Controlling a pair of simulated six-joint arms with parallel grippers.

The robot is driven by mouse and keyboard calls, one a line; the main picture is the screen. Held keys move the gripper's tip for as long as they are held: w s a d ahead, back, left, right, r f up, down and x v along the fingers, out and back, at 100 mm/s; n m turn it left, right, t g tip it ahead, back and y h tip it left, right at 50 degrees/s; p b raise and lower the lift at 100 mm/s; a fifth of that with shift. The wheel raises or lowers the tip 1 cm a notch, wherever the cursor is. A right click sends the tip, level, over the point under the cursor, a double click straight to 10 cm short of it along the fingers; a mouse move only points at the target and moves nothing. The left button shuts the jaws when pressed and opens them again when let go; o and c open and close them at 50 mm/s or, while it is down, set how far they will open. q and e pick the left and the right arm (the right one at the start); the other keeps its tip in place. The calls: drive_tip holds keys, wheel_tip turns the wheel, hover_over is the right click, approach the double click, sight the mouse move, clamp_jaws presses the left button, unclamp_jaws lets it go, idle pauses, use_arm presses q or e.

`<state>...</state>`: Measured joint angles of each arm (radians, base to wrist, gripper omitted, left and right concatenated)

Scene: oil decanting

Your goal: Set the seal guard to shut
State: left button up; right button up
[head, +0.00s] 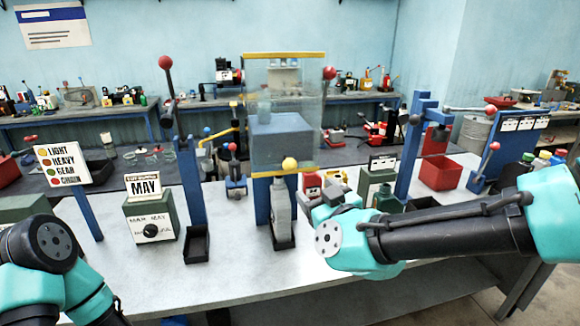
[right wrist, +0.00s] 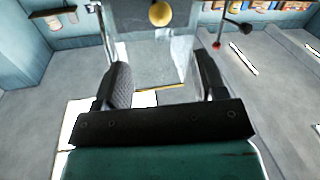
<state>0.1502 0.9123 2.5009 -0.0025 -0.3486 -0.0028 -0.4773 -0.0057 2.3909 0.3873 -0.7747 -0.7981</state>
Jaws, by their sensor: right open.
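The seal guard (head: 285,100) is a clear upright panel with a yellow strip along its top and bottom edges. A yellow ball knob (head: 290,164) sits at its lower edge. A grey bottle-shaped part (head: 281,205) stands below the knob in front of a blue post. My right gripper is just right of and below the knob in the head view; its fingers are partly hidden there. In the right wrist view my right gripper (right wrist: 164,85) is open and empty, with the yellow knob (right wrist: 160,13) beyond its fingertips, apart from them. My left gripper is out of frame.
A green box with a MAY card (head: 148,212) and a blue post with a red-knobbed lever (head: 166,62) stand to the left. A red bin (head: 440,172) and blue press stand to the right. The front of the grey bench (head: 220,275) is clear.

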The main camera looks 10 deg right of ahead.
sight(293, 169)
drive_tip(key=x, duration=1.4)
drive_tip(key=shift+w, duration=0.15)
drive_tip(key=shift+c, duration=0.3)
clamp_jaws()
